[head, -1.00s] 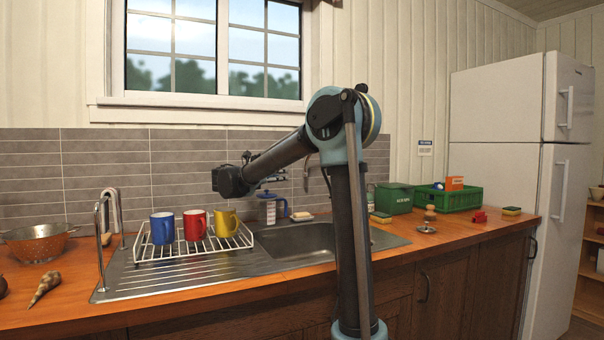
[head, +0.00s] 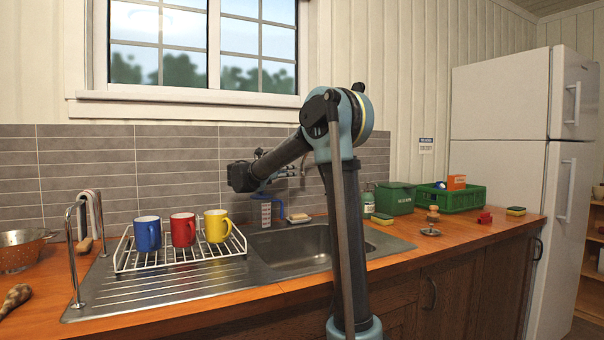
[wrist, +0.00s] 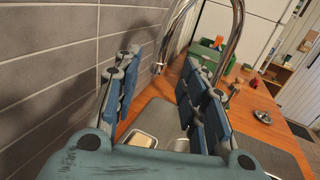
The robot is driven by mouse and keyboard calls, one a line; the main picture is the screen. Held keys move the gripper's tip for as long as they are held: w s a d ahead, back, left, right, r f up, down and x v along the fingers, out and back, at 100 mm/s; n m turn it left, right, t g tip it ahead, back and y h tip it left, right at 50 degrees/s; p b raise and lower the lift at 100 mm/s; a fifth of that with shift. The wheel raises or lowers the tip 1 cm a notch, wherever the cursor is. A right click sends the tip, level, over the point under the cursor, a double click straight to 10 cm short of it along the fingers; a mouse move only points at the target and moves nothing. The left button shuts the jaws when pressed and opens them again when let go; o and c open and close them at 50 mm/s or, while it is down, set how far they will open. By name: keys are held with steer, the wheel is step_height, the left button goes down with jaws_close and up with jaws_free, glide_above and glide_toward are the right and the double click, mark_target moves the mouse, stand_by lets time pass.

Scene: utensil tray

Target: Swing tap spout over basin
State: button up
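The tap's chrome spout (wrist: 236,40) is a tall curved tube in the wrist view, its arch cut by the top edge. One leg comes down in front of my gripper at centre left; the other passes behind the right finger. In the head view my arm largely hides the tap. The steel basin (head: 290,252) lies in front of it; part of it also shows low in the wrist view (wrist: 160,118). My gripper (wrist: 166,68) is open, with wide space between its blue-padded fingers. It is near the wall tiles in the head view (head: 284,169); I cannot tell whether it touches the spout.
A white rack (head: 180,255) holds blue, red and yellow mugs left of the basin. A measuring jug (head: 265,211) and a soap dish (head: 299,217) stand behind the basin. A dark green box (head: 394,197) and green crate (head: 455,198) are to the right. The tiled wall (wrist: 60,70) is close on my left.

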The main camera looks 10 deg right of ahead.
mark_target(302, 167)
steer(key=x, duration=0.9)
steer(key=shift+w+d, duration=0.1)
steer(key=shift+d, duration=0.05)
steer(key=shift+c, duration=0.6)
jaws_close()
